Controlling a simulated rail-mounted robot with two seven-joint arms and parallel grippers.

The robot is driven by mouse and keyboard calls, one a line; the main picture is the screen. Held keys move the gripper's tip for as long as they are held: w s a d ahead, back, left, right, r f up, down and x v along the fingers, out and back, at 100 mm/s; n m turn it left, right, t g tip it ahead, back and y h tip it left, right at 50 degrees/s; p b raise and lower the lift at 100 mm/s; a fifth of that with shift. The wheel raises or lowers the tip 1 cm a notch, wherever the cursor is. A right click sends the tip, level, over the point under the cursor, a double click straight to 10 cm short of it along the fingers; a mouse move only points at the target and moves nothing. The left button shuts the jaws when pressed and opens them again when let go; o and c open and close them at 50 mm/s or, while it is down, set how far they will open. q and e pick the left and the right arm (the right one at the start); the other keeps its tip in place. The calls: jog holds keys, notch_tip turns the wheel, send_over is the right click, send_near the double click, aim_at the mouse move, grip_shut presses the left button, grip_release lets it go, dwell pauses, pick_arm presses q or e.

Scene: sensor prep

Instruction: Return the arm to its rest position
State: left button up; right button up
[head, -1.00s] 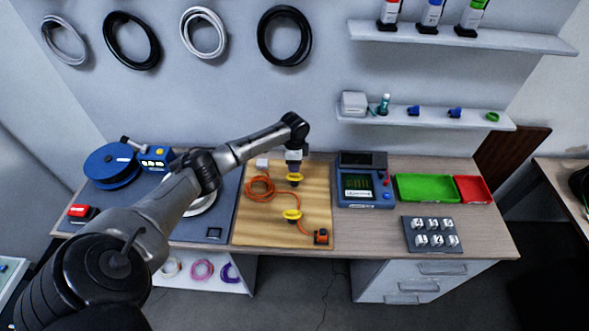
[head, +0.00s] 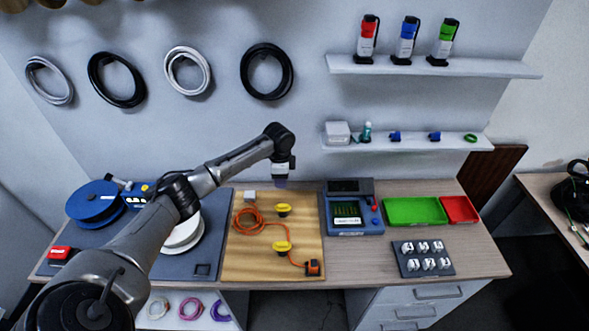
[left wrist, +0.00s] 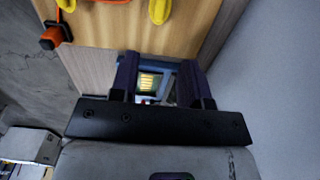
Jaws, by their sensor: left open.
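My left arm comes in from the lower left of the head view. Its gripper (head: 281,184) points down near the back edge of the wooden board (head: 240,265), above and behind the upper yellow piece (head: 283,208). In the left wrist view the two dark fingers (left wrist: 160,82) stand apart with nothing between them. Part of the blue test device (left wrist: 152,80) shows beyond the gap. My right gripper is not in view.
The board carries an orange cable (head: 246,222), a lower yellow piece (head: 282,247) and an orange-black connector (head: 313,267). The blue device (head: 355,228), green tray (head: 415,222) and red tray (head: 460,209) stand to the right. Shelves and hanging coils are on the wall behind.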

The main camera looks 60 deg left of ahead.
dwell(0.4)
pick_arm(q)
jog(key=w+d+r+n+t+y, duration=0.3)
jog(key=w+d+r+t+y, duration=0.3)
jog(key=r, duration=0.5)
jog(key=s+d+t+h, duration=0.2)
jog(key=s+d+t, duration=0.15)
jog(key=d, duration=1.25)
jog(key=s+d+f+n+g+h, duration=0.1)
jog(key=s+d+f+g, duration=0.1)
jog(key=s+d+f, duration=0.6)
jog(key=s+d+f+g+h, duration=0.2)
jog(key=s+f, duration=0.3)
jog(key=s, duration=0.8)
jog(key=s+d+f+n+g+h, duration=0.15)
jog(key=s+d+f, duration=0.35)
jog(key=s, duration=0.5)
notch_tip(320, 180, up, 18)
jog(key=p, duration=1.9)
jog(key=shift+a+f, duration=0.25)
jog(key=shift+a, duration=0.1)
